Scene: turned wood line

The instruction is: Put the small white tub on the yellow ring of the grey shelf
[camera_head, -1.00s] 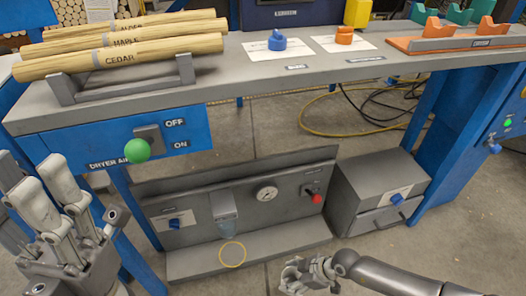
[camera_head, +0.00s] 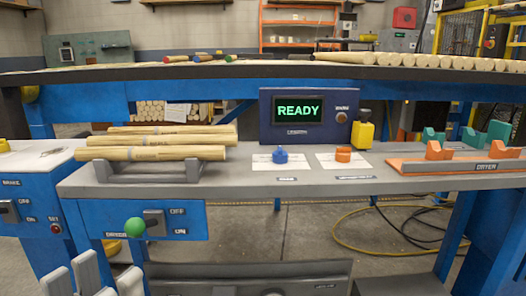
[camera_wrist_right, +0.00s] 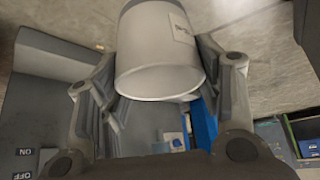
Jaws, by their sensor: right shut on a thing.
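The small white tub (camera_wrist_right: 165,60) fills the upper middle of the right wrist view, its rim towards the camera and a printed label on its side. My right gripper (camera_wrist_right: 160,85) has its fingers on either side of the tub and is shut on it. The right gripper is outside the head view. The top of the grey shelf's back panel (camera_head: 230,276) shows at the bottom of the head view; its yellow ring is out of frame. My left gripper (camera_head: 95,278) is cut off at the lower left; whether it is open cannot be told.
Above the shelf is a grey bench (camera_head: 250,180) with a rack of wooden rods (camera_head: 155,152), a blue knob (camera_head: 281,156), an orange knob (camera_head: 343,155) and a READY display (camera_head: 297,111).

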